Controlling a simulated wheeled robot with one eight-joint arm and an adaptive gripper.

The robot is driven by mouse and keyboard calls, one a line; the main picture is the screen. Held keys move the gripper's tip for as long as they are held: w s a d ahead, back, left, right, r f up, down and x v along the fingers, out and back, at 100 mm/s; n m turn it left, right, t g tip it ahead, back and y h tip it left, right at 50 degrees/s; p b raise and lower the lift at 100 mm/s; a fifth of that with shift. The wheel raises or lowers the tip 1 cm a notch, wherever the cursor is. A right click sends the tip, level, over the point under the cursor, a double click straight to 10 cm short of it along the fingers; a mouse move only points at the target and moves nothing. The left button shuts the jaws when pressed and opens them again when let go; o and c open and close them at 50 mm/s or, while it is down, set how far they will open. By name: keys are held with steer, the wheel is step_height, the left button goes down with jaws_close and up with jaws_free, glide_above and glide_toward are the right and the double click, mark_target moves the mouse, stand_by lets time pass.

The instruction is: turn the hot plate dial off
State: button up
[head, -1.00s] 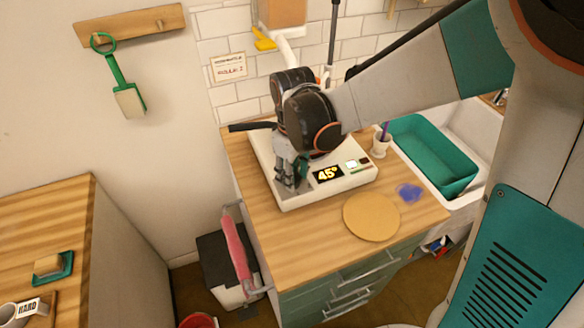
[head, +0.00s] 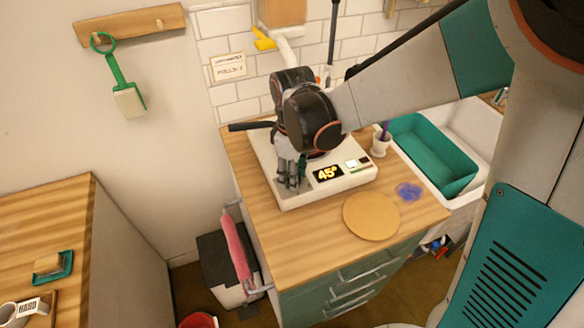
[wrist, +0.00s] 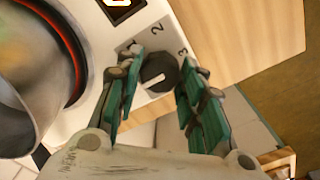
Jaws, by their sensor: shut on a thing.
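The white hot plate (head: 332,190) sits on the wooden counter, its lit display (head: 327,173) reading 45°. Its round black dial (wrist: 158,73) has a white pointer line, with printed 2 and 3 beside it on the plate. My gripper (head: 291,184) is at the hot plate's front left corner, pointing down. In the wrist view my gripper (wrist: 159,62) has its green-padded fingers on either side of the dial, closed on it. In the head view the gripper hides the dial. I cannot tell for certain which mark the pointer faces.
A metal vessel (wrist: 35,70) stands by a glowing red ring on the hot plate, close to my fingers. A round wooden board (head: 371,217), a blue smear (head: 408,192) and a white cup (head: 380,145) are to the right. The green basin (head: 434,155) lies beyond.

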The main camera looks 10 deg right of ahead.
steer(key=o, duration=1.1)
